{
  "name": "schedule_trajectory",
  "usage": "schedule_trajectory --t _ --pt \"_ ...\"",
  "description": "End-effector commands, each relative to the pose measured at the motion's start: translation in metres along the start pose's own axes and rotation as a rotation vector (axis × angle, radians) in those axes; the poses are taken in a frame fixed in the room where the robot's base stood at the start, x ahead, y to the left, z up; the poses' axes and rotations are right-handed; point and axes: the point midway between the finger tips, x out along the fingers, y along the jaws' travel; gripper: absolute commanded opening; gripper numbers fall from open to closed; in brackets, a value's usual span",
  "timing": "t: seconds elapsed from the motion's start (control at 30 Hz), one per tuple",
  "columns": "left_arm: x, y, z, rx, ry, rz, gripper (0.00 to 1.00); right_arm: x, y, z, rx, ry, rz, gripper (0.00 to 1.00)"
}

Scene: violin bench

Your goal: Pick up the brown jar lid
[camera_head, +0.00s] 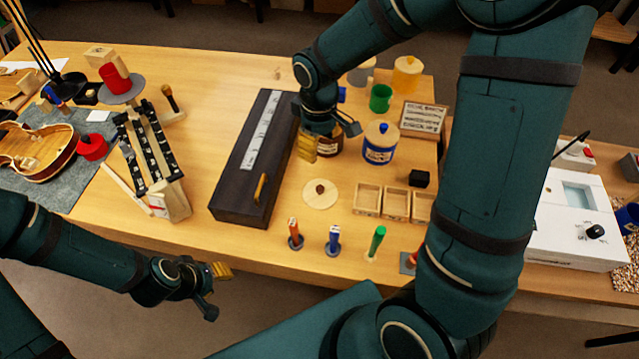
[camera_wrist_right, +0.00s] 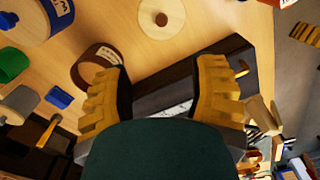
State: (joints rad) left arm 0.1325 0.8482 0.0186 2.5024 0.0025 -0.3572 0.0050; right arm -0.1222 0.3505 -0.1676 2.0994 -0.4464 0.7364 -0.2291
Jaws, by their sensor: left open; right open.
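The brown jar lid (camera_head: 320,193) is a round pale wooden disc with a dark brown knob, lying flat on the bench. It also shows at the top of the right wrist view (camera_wrist_right: 150,26). The brown jar (camera_wrist_right: 91,72) stands without a lid, partly hidden behind a finger; in the head view it is mostly behind my right gripper. My right gripper (camera_head: 329,139) is open and empty, above and behind the lid, near the brown jar, and not touching the lid. My left gripper (camera_head: 215,289) is open and empty in front of the bench edge, far from the lid.
A long dark case (camera_head: 235,190) lies left of the lid. A blue-labelled jar (camera_head: 380,145) stands behind right, and wooden trays (camera_head: 367,199) sit to the right.

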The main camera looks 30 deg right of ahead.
Motion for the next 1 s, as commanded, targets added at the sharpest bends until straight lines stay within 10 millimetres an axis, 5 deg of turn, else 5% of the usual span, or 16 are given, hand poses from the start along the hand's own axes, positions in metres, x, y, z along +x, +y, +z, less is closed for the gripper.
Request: schedule_trajectory --t 0.03,0.2,0.37,0.8,1.0 --pt "0.017 -0.006 0.004 0.001 -0.007 0.0 0.37 0.018 0.0 0.0 0.0 0.001 0.0 0.58" --pt "0.033 -0.013 0.011 0.005 -0.02 -0.001 0.37 0.035 -0.001 -0.001 0.0 0.002 0.0 0.58" --pt "0.038 -0.014 0.013 0.008 -0.023 0.0 0.37 0.046 0.0 0.0 0.001 0.001 -0.001 0.58" --pt "0.054 -0.02 0.011 0.009 -0.015 0.0 0.37 0.117 -0.001 0.0 0.0 -0.001 -0.002 0.58" --pt "0.056 -0.021 0.01 0.009 -0.013 -0.001 0.37 0.126 -0.001 0.0 0.001 0.002 -0.001 0.58"
